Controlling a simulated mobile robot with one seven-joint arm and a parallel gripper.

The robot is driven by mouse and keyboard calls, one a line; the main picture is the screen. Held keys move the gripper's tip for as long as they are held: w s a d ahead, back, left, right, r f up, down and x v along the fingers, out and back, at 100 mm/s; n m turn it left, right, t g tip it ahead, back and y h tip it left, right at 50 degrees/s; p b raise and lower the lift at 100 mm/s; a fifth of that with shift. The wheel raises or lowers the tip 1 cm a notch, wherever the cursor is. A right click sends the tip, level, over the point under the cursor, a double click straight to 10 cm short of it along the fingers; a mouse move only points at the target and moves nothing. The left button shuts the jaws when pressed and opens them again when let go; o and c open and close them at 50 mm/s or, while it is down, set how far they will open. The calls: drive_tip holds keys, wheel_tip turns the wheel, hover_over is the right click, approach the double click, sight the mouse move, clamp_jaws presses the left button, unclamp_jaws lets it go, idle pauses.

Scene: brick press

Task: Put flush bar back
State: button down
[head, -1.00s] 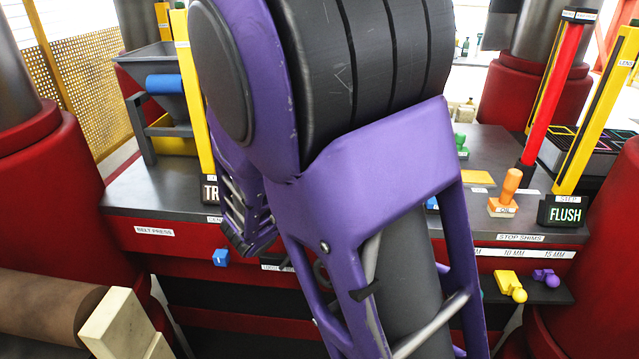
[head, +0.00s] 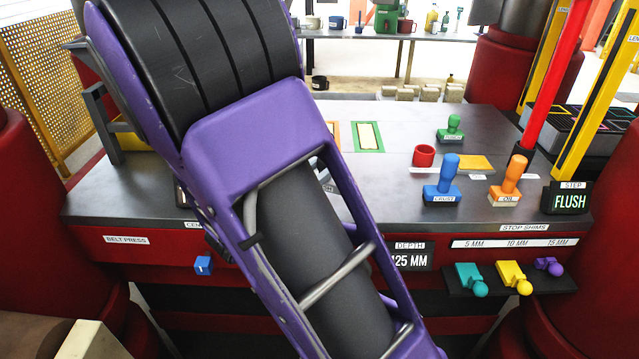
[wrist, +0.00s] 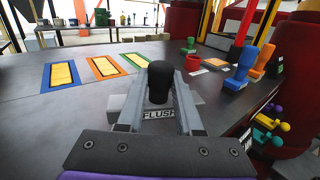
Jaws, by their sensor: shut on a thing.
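The flush bar (wrist: 159,84), a grey bar with a black knob and a FLUSH label, is between the fingers of my gripper (wrist: 158,100) in the wrist view. The gripper is shut on it below the knob. The bar's grey ends stick out at both sides of the fingers. I cannot tell whether its underside touches the grey tabletop (wrist: 100,120). The STEP sign (head: 566,200) at the right reads FLUSH.
Blue (wrist: 60,75), orange (wrist: 103,67) and green (wrist: 134,61) frames with yellow panels lie beyond the gripper. A blue stamp (head: 443,182), an orange stamp (head: 508,182), a green stamp (head: 451,129) and a red cup (head: 424,155) stand at the right. Colored shims (head: 512,277) sit along the front.

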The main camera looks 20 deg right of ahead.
drive_tip(key=shift+f, duration=1.6)
drive_tip(key=shift+b, duration=0.3)
drive_tip(key=shift+f, duration=0.15)
drive_tip(key=c, duration=0.6)
unclamp_jaws()
drive_tip(key=shift+f, duration=0.1)
drive_tip(key=shift+r, duration=0.25)
drive_tip(key=v, duration=1.2)
